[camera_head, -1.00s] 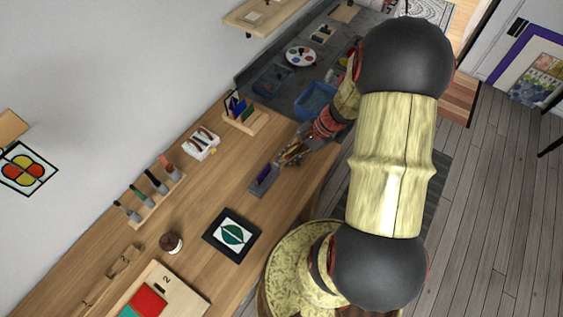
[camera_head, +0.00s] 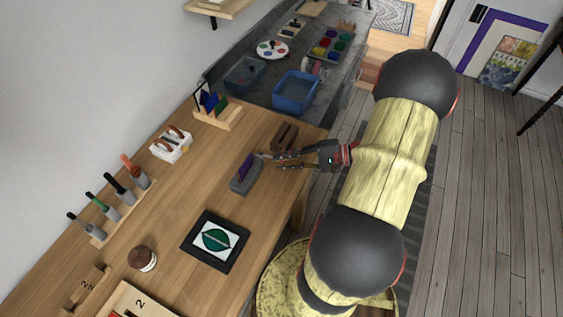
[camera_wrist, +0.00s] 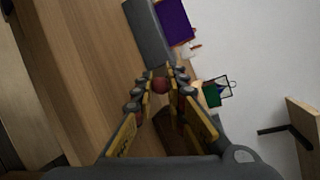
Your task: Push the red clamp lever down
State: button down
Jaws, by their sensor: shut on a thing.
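A small red knob (camera_wrist: 160,86), which looks like the end of the red clamp lever, sits between my fingertips in the wrist view. My gripper (camera_wrist: 160,82) is closed on it; in the head view my gripper (camera_head: 268,159) reaches in from the right, low over the wooden table. Just left of the fingertips stands a long grey block (camera_head: 240,183) with a purple piece (camera_head: 246,166) on it. Both also show beyond the fingertips in the wrist view, the grey block (camera_wrist: 148,35) and the purple piece (camera_wrist: 174,20). The lever's shaft and pivot are hidden.
A dark brown block (camera_head: 285,136) lies close behind my gripper. A wooden rack (camera_head: 219,118) with coloured pieces and a white holder (camera_head: 170,148) stand farther back. A black-framed leaf picture (camera_head: 215,240) lies nearer. The wooden table (camera_head: 190,200) between them is clear.

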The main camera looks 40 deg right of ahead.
jog(key=shift+f+t+y+b, duration=0.3)
jog(key=shift+f+t+b, duration=0.1)
jog(key=shift+f+b, duration=0.05)
dwell(0.3)
jog(key=c, duration=1.8)
grip_release()
jog(key=shift+o, duration=0.2)
jog(key=shift+s, duration=0.1)
jog(key=v, duration=0.8)
jog(key=shift+c, duration=0.7)
